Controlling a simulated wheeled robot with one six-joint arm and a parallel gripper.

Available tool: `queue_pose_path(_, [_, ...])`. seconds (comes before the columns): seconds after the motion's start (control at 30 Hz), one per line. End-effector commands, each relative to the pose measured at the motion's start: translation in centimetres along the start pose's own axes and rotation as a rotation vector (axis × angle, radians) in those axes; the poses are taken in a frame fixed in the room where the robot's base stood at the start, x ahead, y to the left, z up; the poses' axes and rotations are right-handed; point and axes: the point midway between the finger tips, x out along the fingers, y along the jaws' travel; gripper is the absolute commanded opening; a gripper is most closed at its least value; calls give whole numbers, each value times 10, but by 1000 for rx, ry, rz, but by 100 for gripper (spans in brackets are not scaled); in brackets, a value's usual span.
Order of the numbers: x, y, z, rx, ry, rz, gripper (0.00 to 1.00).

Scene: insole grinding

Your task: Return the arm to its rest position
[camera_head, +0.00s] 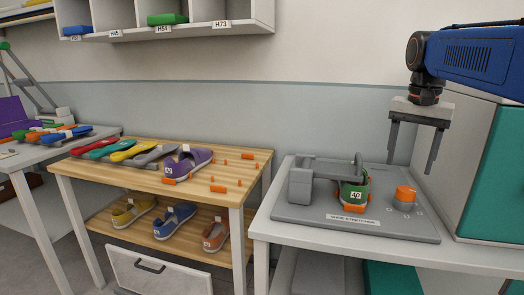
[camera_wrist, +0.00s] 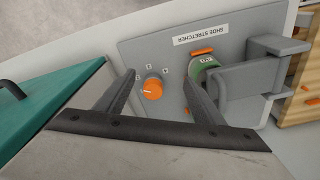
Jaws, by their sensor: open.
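My gripper (camera_head: 412,150) hangs at the upper right in the head view, its two grey fingers apart and pointing down, with nothing between them. It is above the right part of the shoe stretcher (camera_head: 300,212), a grey machine on the white table. In the wrist view my gripper (camera_wrist: 162,92) shows its two fingers spread, with the orange knob (camera_wrist: 152,88) visible between them beyond. A green shoe (camera_head: 352,190) labelled 40 sits on the stretcher under its grey arm. In the wrist view the shoe (camera_wrist: 203,68) is partly hidden.
A teal-doored cabinet (camera_head: 490,190) stands close at the right. A wooden table (camera_head: 225,200) at the left holds coloured insoles (camera_head: 125,152), a purple shoe (camera_head: 188,160) and orange pegs. More shoes lie on its lower shelf. A white wall shelf (camera_head: 215,28) hangs above.

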Motion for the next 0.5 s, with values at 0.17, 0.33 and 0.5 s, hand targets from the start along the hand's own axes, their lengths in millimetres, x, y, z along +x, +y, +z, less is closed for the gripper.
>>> queue_pose_path(0.17, [29, 10, 54, -134, 51, -38, 62])
queue_pose_path(0.33, [62, 22, 103, -261, 102, -70, 62])
queue_pose_path(0.5, [102, 37, 149, -386, 155, -100, 62])
